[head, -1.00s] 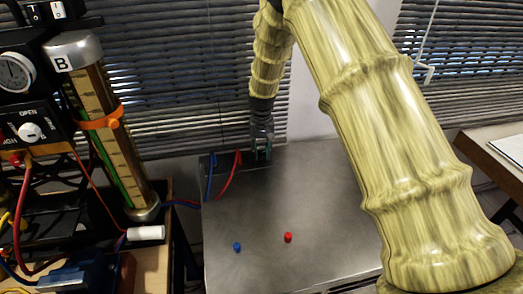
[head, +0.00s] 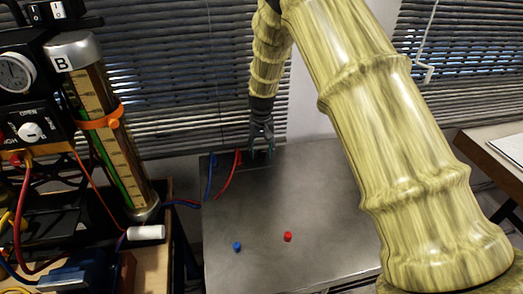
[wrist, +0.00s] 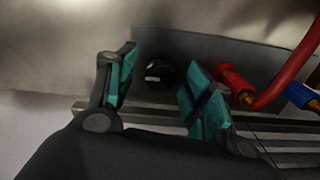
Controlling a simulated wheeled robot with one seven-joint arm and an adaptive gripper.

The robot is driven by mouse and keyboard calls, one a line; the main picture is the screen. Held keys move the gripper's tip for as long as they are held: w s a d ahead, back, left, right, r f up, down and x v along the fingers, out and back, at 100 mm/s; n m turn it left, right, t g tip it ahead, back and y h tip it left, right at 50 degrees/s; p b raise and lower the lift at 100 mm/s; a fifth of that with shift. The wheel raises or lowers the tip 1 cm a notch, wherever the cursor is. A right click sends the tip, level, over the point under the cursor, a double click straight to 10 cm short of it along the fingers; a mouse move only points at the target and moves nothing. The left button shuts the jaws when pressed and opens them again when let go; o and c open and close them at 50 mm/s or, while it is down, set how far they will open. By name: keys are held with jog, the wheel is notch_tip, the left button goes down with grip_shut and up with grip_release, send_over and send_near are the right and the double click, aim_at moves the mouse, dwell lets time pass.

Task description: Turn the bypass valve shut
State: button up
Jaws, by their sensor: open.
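A small round black knob (wrist: 158,74) with a pale mark across its face shows in the wrist view, on a dark panel. It looks like the bypass valve, but I can read no label on it. My gripper (wrist: 163,66) is open, with one teal-padded finger to the knob's left and one to its right. Neither finger appears to touch it. In the head view my gripper (head: 261,148) hangs at the back edge of the grey metal bench (head: 270,190); the black knob cannot be made out there.
A red plug (wrist: 234,82) and a blue plug (wrist: 300,95) with hoses sit right of my fingers. A red cap (head: 287,236) and a blue cap (head: 237,246) lie on the bench. At left stand a column marked B (head: 120,150) and a white knob (head: 32,131) below "OPEN".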

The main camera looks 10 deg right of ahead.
aim_at(262, 152)
jog(key=shift+r, duration=0.1)
notch_tip(262, 152, up, 12)
dwell(0.5)
